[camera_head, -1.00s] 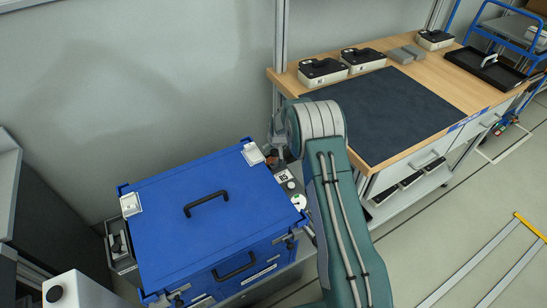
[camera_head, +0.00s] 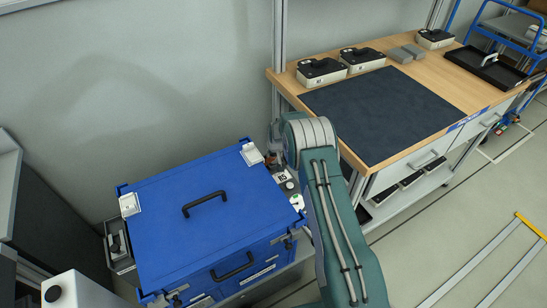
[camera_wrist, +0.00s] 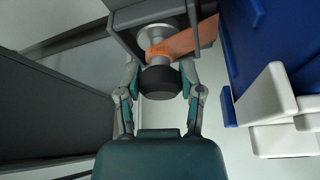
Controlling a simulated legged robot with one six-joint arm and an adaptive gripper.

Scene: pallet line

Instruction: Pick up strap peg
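In the wrist view, the strap peg (camera_wrist: 162,80) has a pale metal shaft and a thick black end. An orange strap (camera_wrist: 186,41) hangs on its shaft, beneath a grey bracket (camera_wrist: 124,17). My gripper (camera_wrist: 160,82) is open, with one finger on each side of the black end. The fingers are very close to it; I cannot tell whether either touches. In the head view, my arm hides the peg and most of my gripper.
A blue case (camera_head: 170,240) with black handles stands left of my arm; its blue side and white latch (camera_wrist: 268,95) are close to my gripper's right. A wooden workbench (camera_head: 445,85) with a dark mat (camera_head: 380,110) stands at right.

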